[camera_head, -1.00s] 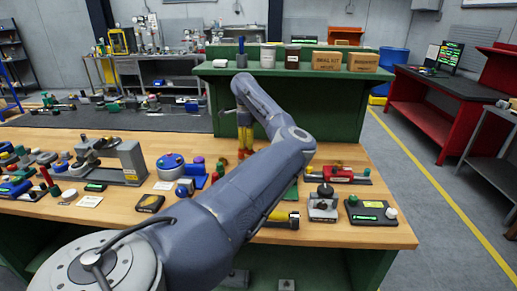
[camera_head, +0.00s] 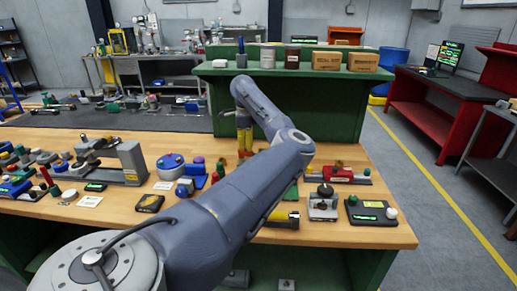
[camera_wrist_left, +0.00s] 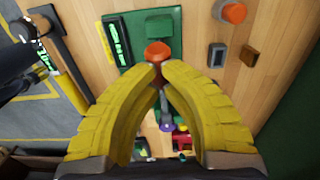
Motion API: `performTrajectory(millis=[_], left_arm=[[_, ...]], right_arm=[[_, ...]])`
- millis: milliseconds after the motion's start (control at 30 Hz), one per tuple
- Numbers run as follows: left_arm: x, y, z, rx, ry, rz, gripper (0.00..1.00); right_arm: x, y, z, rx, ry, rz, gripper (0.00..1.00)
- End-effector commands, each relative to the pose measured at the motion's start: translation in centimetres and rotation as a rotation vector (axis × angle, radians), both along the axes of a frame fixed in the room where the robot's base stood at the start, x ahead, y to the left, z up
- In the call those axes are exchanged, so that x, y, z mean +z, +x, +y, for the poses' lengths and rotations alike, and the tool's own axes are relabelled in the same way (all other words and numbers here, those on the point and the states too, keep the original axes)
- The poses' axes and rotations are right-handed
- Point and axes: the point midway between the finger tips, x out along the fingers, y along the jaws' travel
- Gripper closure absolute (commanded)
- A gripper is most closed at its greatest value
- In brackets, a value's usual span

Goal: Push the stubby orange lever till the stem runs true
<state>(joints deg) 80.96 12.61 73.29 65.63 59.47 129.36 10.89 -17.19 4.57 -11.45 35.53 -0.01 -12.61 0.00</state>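My left gripper (camera_head: 245,142) points down over the far part of the wooden bench in the head view, partly behind my own arm. In the left wrist view its yellow fingers (camera_wrist_left: 161,68) are drawn together at the tips, with only a narrow gap. A stubby orange knob (camera_wrist_left: 157,51), which looks like the lever, shows just beyond the fingertips over a green plate (camera_wrist_left: 168,20). I cannot tell whether the tips touch it. The stem is not clearly visible. My right gripper is not in view.
Another orange knob (camera_wrist_left: 233,12) stands right of the green plate. A grey fixture (camera_head: 132,162), a blue round part (camera_head: 170,162), a small grey device (camera_head: 322,205) and a black box (camera_head: 371,210) occupy the bench (camera_head: 390,238). A green shelf (camera_head: 300,75) stands behind.

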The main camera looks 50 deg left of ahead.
Motion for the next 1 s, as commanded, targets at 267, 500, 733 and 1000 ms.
performTrajectory(millis=[267, 500, 733, 1000], left_arm=[[-0.72, -0.17, 0.17, 0.001, -0.001, -0.001, 1.0], [-0.97, -0.22, 0.24, 0.0, -0.001, -0.001, 1.0], [-0.97, -0.22, 0.24, 0.0, -0.001, -0.001, 1.0], [-1.06, -0.24, 0.27, 0.0, 0.0, 0.0, 1.0]], right_arm=[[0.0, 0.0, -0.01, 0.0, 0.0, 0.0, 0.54], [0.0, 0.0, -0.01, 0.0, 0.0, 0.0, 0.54], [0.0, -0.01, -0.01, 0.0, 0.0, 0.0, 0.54], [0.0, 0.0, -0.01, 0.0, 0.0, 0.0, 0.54]])
